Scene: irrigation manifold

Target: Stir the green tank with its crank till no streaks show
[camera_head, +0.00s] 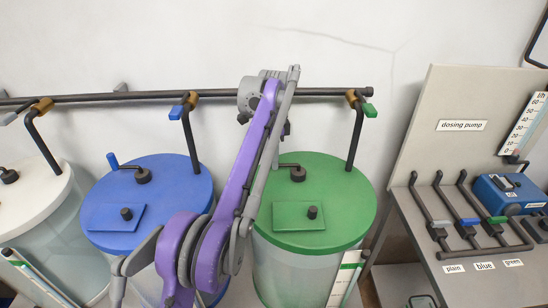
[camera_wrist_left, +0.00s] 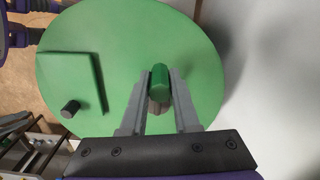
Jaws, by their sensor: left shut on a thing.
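The green tank (camera_head: 315,215) stands right of centre in the head view, its green lid filling much of the wrist view (camera_wrist_left: 115,40). Its crank (camera_head: 297,173) has a dark hub on the lid and an arm reaching left behind my arm. In the left wrist view, the crank's green handle (camera_wrist_left: 160,78) is between the two grey fingers of my left gripper (camera_wrist_left: 159,88), which is shut on it. My arm hides the handle and fingertips in the head view. The tank wall looks pale green; I cannot tell whether streaks show. My right gripper is not in view.
A blue tank (camera_head: 105,195) and a white tank (camera_head: 35,205) stand to the left. A dark pipe (camera_head: 325,92) with drop pipes and coloured valves runs above. A dosing pump bench (camera_head: 470,285) stands at the right. A hatch (camera_head: 290,218) with a knob is on the green lid.

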